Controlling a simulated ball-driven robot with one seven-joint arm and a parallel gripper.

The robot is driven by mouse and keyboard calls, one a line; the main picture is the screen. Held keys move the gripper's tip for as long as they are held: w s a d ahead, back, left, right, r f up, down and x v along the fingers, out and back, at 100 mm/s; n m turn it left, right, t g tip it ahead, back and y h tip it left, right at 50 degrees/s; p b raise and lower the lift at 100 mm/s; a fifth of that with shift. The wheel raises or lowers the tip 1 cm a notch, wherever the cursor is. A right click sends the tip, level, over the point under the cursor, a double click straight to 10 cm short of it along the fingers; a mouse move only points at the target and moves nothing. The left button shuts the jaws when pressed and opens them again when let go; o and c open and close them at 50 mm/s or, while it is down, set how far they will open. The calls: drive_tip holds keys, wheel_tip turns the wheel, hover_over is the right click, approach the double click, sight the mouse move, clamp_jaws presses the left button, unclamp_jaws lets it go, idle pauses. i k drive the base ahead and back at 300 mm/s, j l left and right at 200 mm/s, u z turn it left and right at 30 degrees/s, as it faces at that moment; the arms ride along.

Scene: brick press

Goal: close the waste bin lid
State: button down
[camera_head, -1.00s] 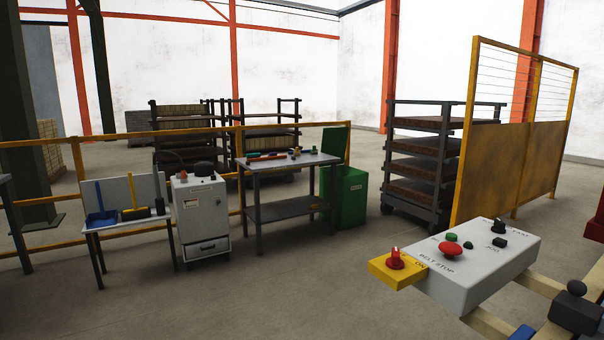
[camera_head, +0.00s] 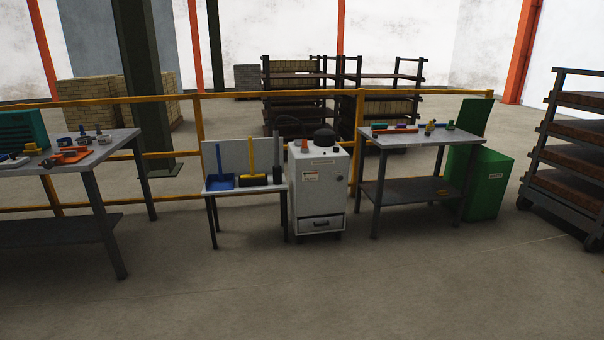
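The green waste bin (camera_head: 492,188) stands on the floor right of the middle, with a small white label on its front. Its green lid (camera_head: 474,119) is up, standing upright at the back left of the bin. The grey work table beside it hides part of the bin's left side. My gripper is not in view.
A grey table (camera_head: 410,138) with small parts stands just left of the bin. A white cabinet (camera_head: 320,190), a brush stand (camera_head: 223,160) and another table (camera_head: 90,152) stand further left. A rack (camera_head: 572,150) is at the right. A yellow rail (camera_head: 228,99) runs behind. The floor in front is clear.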

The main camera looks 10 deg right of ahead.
sight(474, 113)
drive_tip(key=i+z, duration=0.15)
drive_tip(key=i, duration=0.8)
drive_tip(key=i+j+z, duration=0.2)
drive_tip(key=i, duration=0.75)
drive_tip(key=i+z, duration=0.3)
drive_tip(key=i, duration=0.35)
drive_tip(key=i+z, duration=0.25)
drive_tip(key=i, duration=0.45)
drive_tip(key=i+j+z, duration=0.3)
drive_tip(key=i, duration=0.35)
drive_tip(key=i+l+z, duration=0.25)
drive_tip(key=i+z, duration=0.2)
drive_tip(key=i, duration=0.65)
drive_tip(key=i+j+z, duration=0.15)
drive_tip(key=i+z, duration=0.3)
drive_tip(key=i, duration=2.3)
drive_tip(key=l+z, duration=0.05)
drive_tip(key=l, duration=0.05)
